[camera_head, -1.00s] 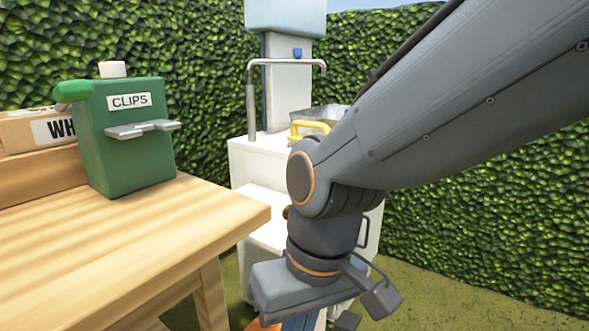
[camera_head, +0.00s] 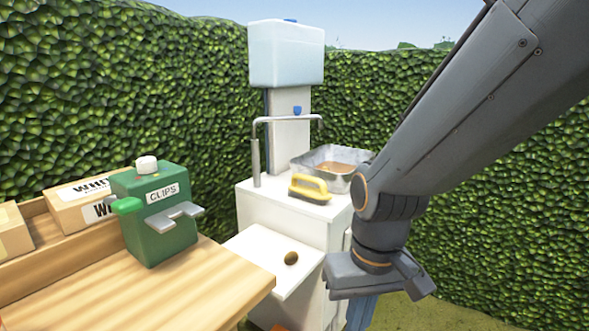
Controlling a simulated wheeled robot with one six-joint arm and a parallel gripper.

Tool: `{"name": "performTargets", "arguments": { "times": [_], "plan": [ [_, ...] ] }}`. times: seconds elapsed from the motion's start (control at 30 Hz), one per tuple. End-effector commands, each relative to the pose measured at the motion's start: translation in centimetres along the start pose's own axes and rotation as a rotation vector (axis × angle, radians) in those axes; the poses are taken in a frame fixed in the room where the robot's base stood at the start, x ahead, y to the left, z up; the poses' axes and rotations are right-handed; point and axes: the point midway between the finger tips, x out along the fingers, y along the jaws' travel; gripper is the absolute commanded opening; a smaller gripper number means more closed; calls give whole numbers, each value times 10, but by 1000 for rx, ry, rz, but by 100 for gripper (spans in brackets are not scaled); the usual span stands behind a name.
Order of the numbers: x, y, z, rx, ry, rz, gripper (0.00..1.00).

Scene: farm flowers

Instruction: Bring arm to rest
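My arm comes in from the upper right and bends down at its wrist. My gripper (camera_head: 372,285) hangs at the lower right, in front of the white cabinet's right side. Its fingers are not clear in this view, so I cannot tell whether it is open or shut. Something blue shows just below it, partly cut off by the bottom edge. I cannot tell whether the gripper touches it.
A wooden table (camera_head: 215,285) with a green CLIPS dispenser (camera_head: 160,225) and cardboard boxes (camera_head: 85,200) stands left. The white cabinet (camera_head: 285,220) holds a yellow-handled brush (camera_head: 310,188) and a metal basin (camera_head: 330,158). A small brown object (camera_head: 291,258) lies on its shelf. Hedges enclose the area.

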Motion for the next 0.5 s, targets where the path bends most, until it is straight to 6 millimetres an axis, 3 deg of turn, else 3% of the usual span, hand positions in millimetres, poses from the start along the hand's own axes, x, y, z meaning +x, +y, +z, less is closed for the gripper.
{"name": "performTargets", "arguments": {
  "times": [0.03, 0.5],
  "plan": [
    [-18, 6, 4, 21, -4, 5, 0],
    [-98, 65, 28, 169, -27, 48, 0]
  ]
}}
